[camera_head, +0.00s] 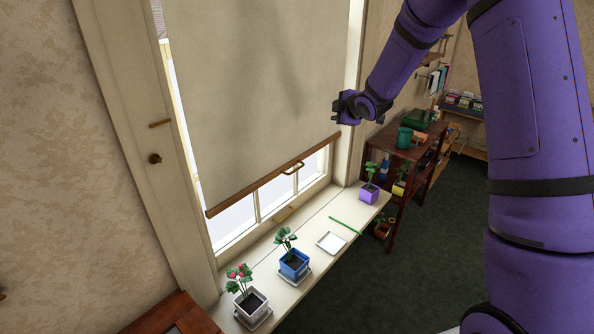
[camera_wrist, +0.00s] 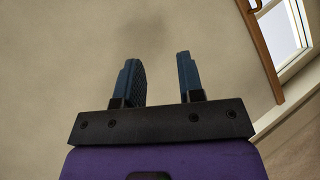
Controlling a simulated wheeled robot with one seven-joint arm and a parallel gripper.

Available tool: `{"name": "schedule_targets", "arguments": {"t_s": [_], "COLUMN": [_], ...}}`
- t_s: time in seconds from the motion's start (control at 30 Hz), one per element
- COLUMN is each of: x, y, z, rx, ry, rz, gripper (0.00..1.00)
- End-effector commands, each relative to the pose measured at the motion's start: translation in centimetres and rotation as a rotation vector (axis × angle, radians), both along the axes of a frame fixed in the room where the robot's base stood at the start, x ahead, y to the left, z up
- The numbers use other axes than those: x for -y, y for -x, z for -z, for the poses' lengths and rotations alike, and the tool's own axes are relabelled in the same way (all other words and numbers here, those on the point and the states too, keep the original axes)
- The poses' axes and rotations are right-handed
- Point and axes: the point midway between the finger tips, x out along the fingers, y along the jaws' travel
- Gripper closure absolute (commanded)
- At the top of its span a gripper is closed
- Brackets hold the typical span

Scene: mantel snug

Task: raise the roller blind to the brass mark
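The roller blind (camera_head: 262,85) is a beige sheet hanging over most of the window, with a wooden bar (camera_head: 255,188) along its lower edge. A small brass strip (camera_head: 160,123) is on the left window frame, well above the bar. My gripper (camera_head: 345,106) is in front of the blind's right side, above the bar and apart from the handle. In the wrist view my gripper's two blue fingers (camera_wrist: 160,75) are apart with nothing between them; the blind's bar (camera_wrist: 262,50) shows at upper right.
The sill (camera_head: 310,228) below holds a white pot (camera_head: 252,302), a blue pot (camera_head: 294,265), a purple pot (camera_head: 369,194), an empty white saucer (camera_head: 331,242) and a green stick (camera_head: 346,226). A dark shelf (camera_head: 400,151) stands right.

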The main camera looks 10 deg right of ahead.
Motion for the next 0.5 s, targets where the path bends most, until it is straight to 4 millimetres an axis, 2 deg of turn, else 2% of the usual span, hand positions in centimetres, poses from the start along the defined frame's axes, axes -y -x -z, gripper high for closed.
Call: {"name": "schedule_targets", "arguments": {"t_s": [0.03,0.2,0.33,0.5], "x": [-0.2,-1.0,-1.8,-2.8], "y": [-1.1,-3.7,-4.8,-5.1], "z": [2.2,8.4,13.4,19.7], "rx": [0.015,0.095,0.164,0.254], "ry": [0.020,0.085,0.122,0.151], "rz": [-0.043,-0.194,-0.307,-0.436], "gripper": [0.65,0.65,0.65,0.65]}}
